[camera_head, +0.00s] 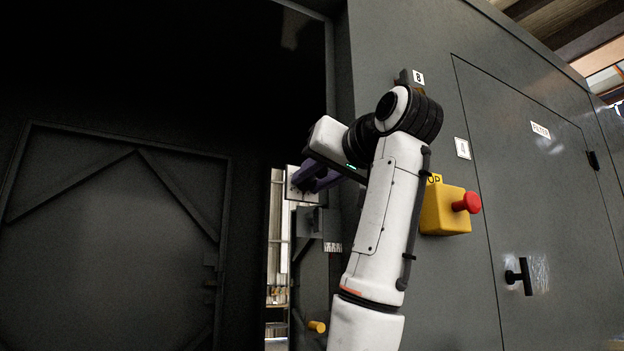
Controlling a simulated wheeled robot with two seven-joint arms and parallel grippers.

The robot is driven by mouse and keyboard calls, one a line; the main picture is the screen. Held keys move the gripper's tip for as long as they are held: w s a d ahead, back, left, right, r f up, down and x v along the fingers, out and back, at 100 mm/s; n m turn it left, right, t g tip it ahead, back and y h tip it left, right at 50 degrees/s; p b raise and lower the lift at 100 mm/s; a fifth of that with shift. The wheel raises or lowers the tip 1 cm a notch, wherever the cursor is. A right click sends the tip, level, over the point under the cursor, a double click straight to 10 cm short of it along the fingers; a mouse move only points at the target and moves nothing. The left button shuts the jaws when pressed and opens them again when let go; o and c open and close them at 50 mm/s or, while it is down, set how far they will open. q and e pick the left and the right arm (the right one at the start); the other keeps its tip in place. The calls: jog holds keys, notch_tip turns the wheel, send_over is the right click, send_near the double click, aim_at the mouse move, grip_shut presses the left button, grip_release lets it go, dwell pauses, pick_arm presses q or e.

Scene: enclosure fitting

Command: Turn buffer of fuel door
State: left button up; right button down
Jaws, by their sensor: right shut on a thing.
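My right arm rises through the middle of the camera_head view, and its right gripper (305,184) points left and away at the dark doorway. Its purple fingers are shut on a small part at a light plate (294,190) by the opening; the part is mostly hidden, and I take it for the buffer. Below the fingers, a narrow dark door panel (311,278) with a small label (333,247) and a yellow knob (317,327) shows behind my arm. I cannot read whether it is the fuel door. My left gripper is not in view.
A yellow stop box (443,212) with a red button (466,203) is on the grey wall close right of my forearm. A closed door labelled FILTER (540,130) with a black handle (518,276) is further right. A large dark braced panel (110,240) fills the left.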

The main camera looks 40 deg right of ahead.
jog(key=shift+f, duration=0.15)
jog(key=c, duration=1.5)
grip_release()
jog(key=b+v, duration=0.2)
jog(key=v, duration=0.6)
jog(key=shift+s+f+b, duration=0.15)
jog(key=shift+s+b, duration=0.05)
jog(key=shift+b, duration=0.15)
jog(key=shift+s+a+b, duration=0.25)
jog(key=shift+s+b, duration=0.3)
jog(key=shift+b, duration=0.25)
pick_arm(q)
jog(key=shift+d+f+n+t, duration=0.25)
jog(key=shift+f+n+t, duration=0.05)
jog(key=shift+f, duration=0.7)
pick_arm(e)
jog(key=shift+s+r, duration=0.3)
jog(key=shift+s, duration=0.05)
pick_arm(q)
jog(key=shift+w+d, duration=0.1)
